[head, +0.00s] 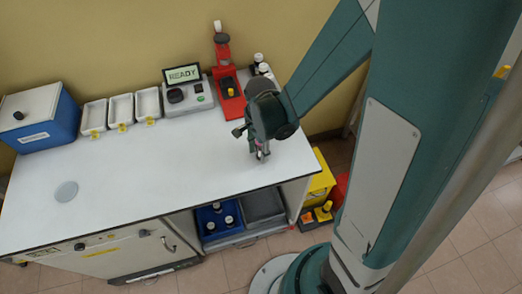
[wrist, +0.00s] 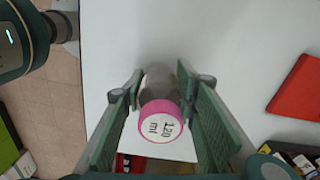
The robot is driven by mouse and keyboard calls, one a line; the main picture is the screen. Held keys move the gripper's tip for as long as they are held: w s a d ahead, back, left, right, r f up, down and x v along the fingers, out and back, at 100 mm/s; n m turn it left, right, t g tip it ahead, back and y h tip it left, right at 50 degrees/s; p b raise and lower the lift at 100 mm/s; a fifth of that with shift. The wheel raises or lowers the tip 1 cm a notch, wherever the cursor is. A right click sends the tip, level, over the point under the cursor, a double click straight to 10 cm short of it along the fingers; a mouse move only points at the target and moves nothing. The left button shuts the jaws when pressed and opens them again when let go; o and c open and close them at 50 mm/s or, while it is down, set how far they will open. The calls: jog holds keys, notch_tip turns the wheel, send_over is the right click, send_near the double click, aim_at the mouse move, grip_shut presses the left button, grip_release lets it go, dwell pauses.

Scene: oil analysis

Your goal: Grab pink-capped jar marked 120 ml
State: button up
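The jar has a pink-rimmed cap (wrist: 160,121) with a white top marked 120 ml, and a greyish see-through body (wrist: 160,82). In the wrist view it stands between the two fingers of my gripper (wrist: 161,85). The fingers are apart, one on each side, with narrow gaps seeming to show beside the jar. Whether either fingertip touches it is hard to tell. In the head view my gripper (head: 262,153) points down at the right end of the white worktop (head: 150,180), and mostly hides the jar.
A red stand (head: 225,65) and a device with a READY screen (head: 183,74) are at the back. White trays (head: 120,108) and a blue box (head: 40,118) stand further left. An open shelf with a blue crate (head: 216,220) is below. The worktop's middle is clear.

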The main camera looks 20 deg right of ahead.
jog(key=shift+r, duration=0.2)
jog(key=shift+c, duration=0.5)
jog(key=shift+r+p, duration=0.75)
jog(key=shift+r, duration=4.05)
